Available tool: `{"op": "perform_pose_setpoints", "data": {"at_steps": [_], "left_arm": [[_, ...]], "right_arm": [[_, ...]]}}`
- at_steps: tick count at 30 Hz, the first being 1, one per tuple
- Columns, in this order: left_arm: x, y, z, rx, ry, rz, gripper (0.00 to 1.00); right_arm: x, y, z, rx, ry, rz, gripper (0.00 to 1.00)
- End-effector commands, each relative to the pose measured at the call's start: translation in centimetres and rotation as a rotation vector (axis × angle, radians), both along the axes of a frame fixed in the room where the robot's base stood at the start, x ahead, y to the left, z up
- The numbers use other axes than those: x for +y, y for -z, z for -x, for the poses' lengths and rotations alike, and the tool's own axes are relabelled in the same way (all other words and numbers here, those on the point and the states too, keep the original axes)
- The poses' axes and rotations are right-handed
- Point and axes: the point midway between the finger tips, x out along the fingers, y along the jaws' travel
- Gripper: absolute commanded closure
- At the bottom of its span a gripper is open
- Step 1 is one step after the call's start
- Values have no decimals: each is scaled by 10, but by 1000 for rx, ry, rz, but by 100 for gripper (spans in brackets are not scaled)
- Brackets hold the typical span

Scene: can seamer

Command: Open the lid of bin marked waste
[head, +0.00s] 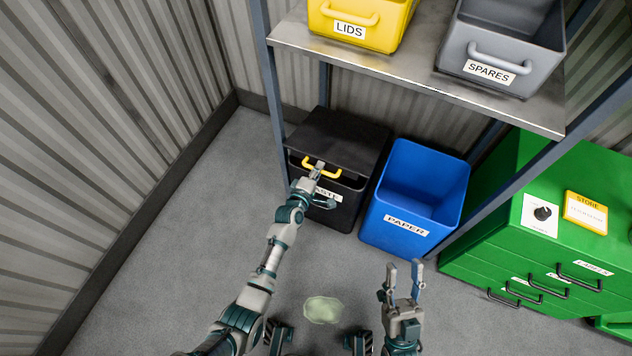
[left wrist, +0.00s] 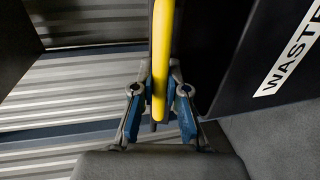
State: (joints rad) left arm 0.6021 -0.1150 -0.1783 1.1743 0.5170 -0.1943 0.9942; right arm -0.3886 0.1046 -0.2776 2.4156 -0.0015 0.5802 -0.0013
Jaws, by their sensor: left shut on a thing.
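The black bin marked WASTE (head: 342,214) stands on the floor under the shelf, its white label partly covered by my left gripper. Its dark lid (head: 338,138) lies over the top, shut or nearly so; I cannot tell if there is a small gap. A yellow handle (head: 334,174) is at the lid's front edge. My left gripper (head: 318,168) is shut on this handle. In the left wrist view the yellow bar (left wrist: 161,60) runs between the blue fingertips, beside the WASTE label (left wrist: 292,58). My right gripper (head: 404,272) is open and empty, low over the floor.
A blue PAPER bin (head: 392,224) stands just right of the waste bin. Above, the metal shelf (head: 420,75) holds a yellow LIDS bin (head: 377,38) and a grey SPARES bin (head: 472,82). A green cabinet (head: 500,230) is at right. A pale patch (head: 322,310) lies on the floor.

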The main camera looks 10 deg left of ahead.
Motion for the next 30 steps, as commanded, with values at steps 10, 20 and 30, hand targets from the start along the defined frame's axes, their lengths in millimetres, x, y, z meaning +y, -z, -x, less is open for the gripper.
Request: {"op": "perform_pose_setpoints", "data": {"at_steps": [10, 20, 30], "left_arm": [[-7, -66, -23, -7, -1, 4, 100], [-13, -93, -40, -5, -1, 2, 100], [-14, -97, -44, -1, 0, 2, 100]], "right_arm": [[7, 51, -41, 489, -9, 163, 60], [3, 88, -44, 729, -10, 234, 60], [2, 98, -42, 786, -10, 250, 60]]}}
